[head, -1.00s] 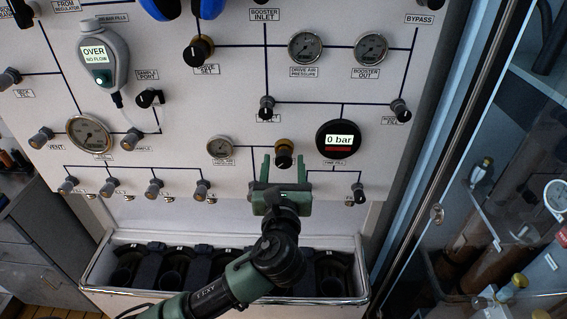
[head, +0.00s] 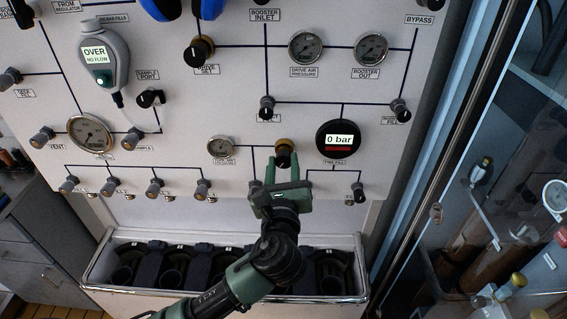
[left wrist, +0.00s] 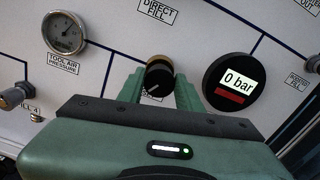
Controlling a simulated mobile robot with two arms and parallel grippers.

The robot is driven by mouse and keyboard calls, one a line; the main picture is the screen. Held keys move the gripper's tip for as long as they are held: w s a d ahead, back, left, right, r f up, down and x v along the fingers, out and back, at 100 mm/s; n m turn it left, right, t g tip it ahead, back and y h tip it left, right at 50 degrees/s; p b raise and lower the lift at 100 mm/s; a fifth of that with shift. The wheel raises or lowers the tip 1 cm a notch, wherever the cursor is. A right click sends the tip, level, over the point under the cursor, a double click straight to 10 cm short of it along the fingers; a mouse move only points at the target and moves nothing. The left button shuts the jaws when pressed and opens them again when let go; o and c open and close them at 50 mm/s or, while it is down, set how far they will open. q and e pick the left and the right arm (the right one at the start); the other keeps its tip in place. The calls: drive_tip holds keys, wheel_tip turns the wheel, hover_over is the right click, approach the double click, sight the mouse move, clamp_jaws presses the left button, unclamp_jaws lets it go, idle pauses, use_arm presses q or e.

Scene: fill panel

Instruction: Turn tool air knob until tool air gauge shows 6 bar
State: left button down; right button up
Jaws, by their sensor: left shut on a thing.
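The tool air gauge (head: 220,147) is a small round dial on the white panel. In the left wrist view the gauge (left wrist: 64,33) has "TOOL AIR PRESSURE" printed below it; its needle is too small to read surely. To its right is a knob (head: 283,146) with a brass collar and a black front. In the left wrist view the knob (left wrist: 158,77) has a pale mark and sits between my green fingers. My left gripper (head: 283,168) reaches up from below and is shut on this knob, partly covering its label. My right gripper is not in view.
A black digital gauge (head: 338,139) reading "0 bar" is close to the right of the knob. Several small grey valve knobs line the panel below left. A bin with dark cylinder slots (head: 110,291) stands below the panel. A glass door is at right.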

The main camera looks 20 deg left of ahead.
use_arm(q)
drive_tip(key=n, duration=0.3)
drive_tip(key=shift+f, duration=0.1)
drive_tip(key=n, duration=0.3)
drive_tip(key=shift+a+n, duration=0.1)
drive_tip(key=shift+n, duration=0.2)
drive_tip(key=n+b, duration=0.1)
drive_tip(key=n, duration=0.3)
drive_tip(key=shift+f, duration=0.15)
drive_tip(key=shift+n+b, duration=0.45)
drive_tip(key=shift+n, duration=0.85)
drive_tip(key=c, duration=1)
unclamp_jaws()
drive_tip(key=shift+o, duration=0.2)
drive_tip(key=shift+s, duration=0.1)
